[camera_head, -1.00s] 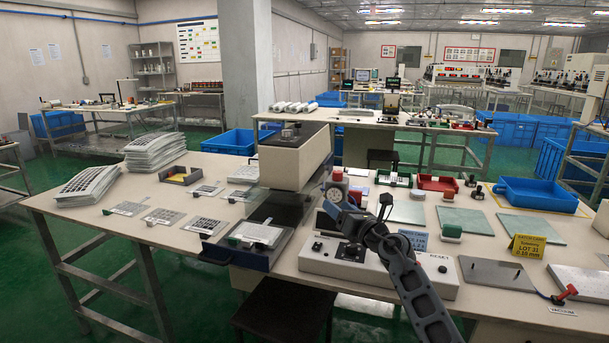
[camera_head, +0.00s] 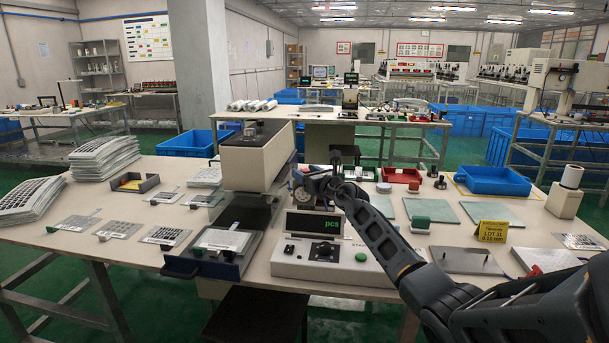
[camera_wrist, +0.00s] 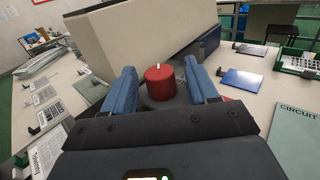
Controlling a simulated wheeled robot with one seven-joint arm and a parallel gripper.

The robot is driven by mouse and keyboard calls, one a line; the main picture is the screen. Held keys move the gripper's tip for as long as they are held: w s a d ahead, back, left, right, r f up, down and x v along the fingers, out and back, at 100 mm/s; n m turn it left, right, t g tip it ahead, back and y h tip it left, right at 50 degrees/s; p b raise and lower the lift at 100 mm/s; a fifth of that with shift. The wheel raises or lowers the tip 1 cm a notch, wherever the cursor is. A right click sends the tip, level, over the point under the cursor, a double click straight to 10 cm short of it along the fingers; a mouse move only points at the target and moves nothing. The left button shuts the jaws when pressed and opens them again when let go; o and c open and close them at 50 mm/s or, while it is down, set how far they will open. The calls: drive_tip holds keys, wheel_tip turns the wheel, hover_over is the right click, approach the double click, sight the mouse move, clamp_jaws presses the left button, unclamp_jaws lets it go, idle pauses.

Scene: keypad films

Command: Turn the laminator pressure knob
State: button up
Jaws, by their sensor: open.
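The laminator (camera_head: 256,160) is a beige box over a dark base, at the middle of the table in the head view. In the wrist view its beige housing (camera_wrist: 125,45) fills the upper middle. A red round knob (camera_wrist: 160,84) with a small white mark on top stands beside the housing on a dark round base. My gripper (camera_wrist: 159,68) is open, with a blue finger on each side of the knob and narrow gaps visible. In the head view my gripper (camera_head: 300,184) is at the laminator's right side and largely hides the knob.
A control box (camera_head: 322,262) with a green display (camera_head: 314,224) stands in front of my gripper. A loaded tray (camera_head: 213,252) sticks out at the laminator's front. Green-grey plates (camera_head: 430,211), a blue bin (camera_head: 492,181) and a yellow sign (camera_head: 491,232) lie to the right.

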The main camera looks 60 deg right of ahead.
drive_tip(key=shift+w+d, duration=0.25)
drive_tip(key=shift+w, duration=0.3)
drive_tip(key=shift+c, duration=0.2)
drive_tip(key=c, duration=0.9)
